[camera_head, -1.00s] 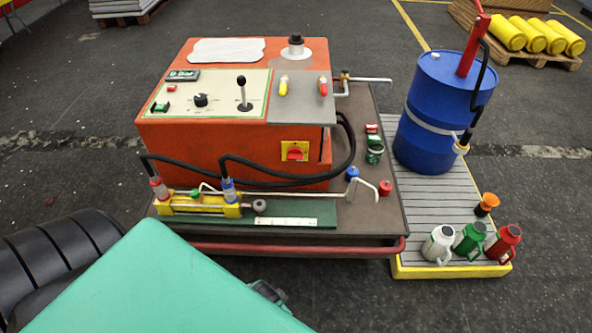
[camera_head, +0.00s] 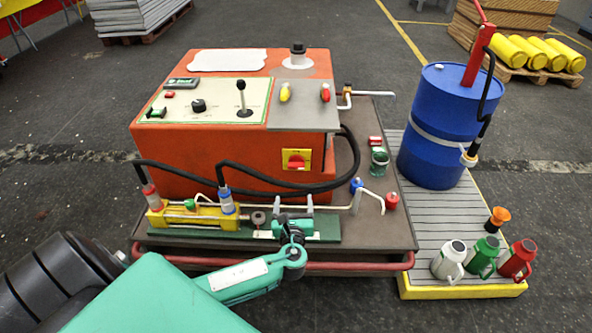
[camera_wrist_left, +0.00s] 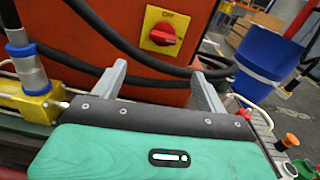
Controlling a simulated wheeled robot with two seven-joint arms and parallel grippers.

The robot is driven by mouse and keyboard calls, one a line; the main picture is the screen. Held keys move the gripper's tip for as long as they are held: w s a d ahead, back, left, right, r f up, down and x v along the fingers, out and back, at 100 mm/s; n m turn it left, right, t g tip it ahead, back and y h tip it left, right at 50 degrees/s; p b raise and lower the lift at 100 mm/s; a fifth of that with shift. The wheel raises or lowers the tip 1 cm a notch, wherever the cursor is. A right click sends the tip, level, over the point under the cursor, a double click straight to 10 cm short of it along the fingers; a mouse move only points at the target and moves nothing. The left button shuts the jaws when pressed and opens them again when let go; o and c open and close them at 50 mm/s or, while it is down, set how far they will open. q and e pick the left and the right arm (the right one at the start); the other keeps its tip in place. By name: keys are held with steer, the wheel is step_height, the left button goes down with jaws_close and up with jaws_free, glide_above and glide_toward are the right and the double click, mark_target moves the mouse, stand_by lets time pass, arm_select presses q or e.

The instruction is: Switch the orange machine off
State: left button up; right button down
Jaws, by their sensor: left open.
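The orange machine (camera_head: 215,165) stands on a dark cart in the middle of the head view. On its front face is a red rotary switch on a yellow plate (camera_head: 297,160). The red switch also shows in the left wrist view (camera_wrist_left: 163,34), with "OFF" lettered above it. My left gripper (camera_head: 293,203) is in front of the machine, below the switch, with its two grey fingers apart and nothing between them. In the left wrist view the fingers (camera_wrist_left: 155,75) point toward the machine front, with the switch beyond and between them. My right gripper is not in view.
Black hoses (camera_head: 270,185) loop across the machine front near the switch. A yellow cylinder (camera_head: 190,218) lies left of my gripper. A bent pipe, blue cap (camera_head: 356,185) and red cap (camera_head: 392,201) are to its right. A blue drum (camera_head: 440,130) stands farther right.

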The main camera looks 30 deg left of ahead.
arm_select(q)
steer(key=w+m, duration=0.1)
glide_toward(296, 168)
steer(key=x, duration=0.2)
steer(key=b+x, duration=0.1)
steer(key=x, duration=0.5)
steer(key=shift+w+r+b, duration=0.1)
steer(key=shift+b, duration=0.2)
steer(key=shift+w+a+t, duration=0.3)
steer(key=shift+w+a, duration=0.1)
steer(key=shift+w, duration=0.15)
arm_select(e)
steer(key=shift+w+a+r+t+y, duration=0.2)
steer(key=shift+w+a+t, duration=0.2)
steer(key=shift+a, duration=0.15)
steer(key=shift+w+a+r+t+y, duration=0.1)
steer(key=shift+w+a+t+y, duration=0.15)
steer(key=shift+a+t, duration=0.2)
arm_select(q)
steer(key=c, duration=1)
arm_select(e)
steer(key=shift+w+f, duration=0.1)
